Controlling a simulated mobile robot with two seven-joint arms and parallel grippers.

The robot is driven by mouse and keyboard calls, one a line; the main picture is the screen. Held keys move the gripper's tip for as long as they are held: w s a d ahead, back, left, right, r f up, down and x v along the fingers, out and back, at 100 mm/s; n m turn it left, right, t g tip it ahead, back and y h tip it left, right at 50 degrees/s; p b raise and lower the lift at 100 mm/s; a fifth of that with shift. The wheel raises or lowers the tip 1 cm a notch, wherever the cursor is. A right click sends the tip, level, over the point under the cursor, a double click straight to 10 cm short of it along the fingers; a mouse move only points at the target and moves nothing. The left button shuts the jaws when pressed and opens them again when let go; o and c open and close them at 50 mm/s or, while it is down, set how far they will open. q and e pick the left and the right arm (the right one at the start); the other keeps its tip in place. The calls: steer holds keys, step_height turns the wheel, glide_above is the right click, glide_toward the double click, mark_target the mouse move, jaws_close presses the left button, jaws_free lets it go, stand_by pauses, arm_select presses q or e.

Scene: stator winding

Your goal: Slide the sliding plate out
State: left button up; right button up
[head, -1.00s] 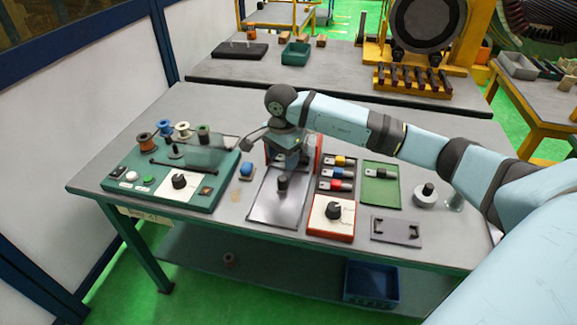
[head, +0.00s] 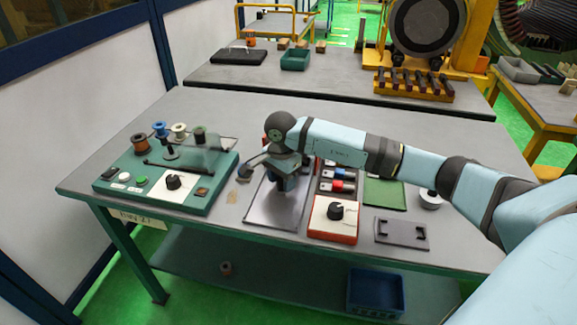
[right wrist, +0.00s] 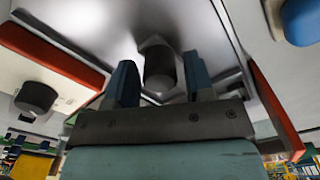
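The sliding plate (head: 268,213) is a shiny grey metal sheet lying on the near side of the workbench. It also fills the upper middle of the right wrist view (right wrist: 205,28). Its dark upright knob (right wrist: 160,70) stands between the two blue fingers of my right gripper (right wrist: 160,82), with a visible gap on each side. In the head view my right gripper (head: 288,190) points down over the plate and hides the knob. My right gripper is open. My left gripper is not in view.
Left of the plate is a teal control panel (head: 205,203) with spools behind it. Right of the plate are a red-edged box with a dark dial (head: 333,232), a tray of coloured parts (head: 338,188) and a green tray (head: 385,193). A grey bracket plate (head: 401,233) lies at the front right.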

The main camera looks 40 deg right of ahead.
steer(key=c, duration=0.4)
steer(key=shift+a, duration=0.1)
steer(key=shift+s+a, duration=0.6)
steer(key=shift+s+a+p, duration=0.35)
steer(key=shift+s+a, duration=0.3)
steer(key=shift+a, duration=0.15)
steer(key=shift+s+a, duration=1.25)
steer(key=shift+a, duration=0.2)
steer(key=shift+s+a, duration=0.7)
steer(key=shift+a, duration=0.1)
steer(key=o, duration=0.7)
steer(key=shift+c, duration=0.2)
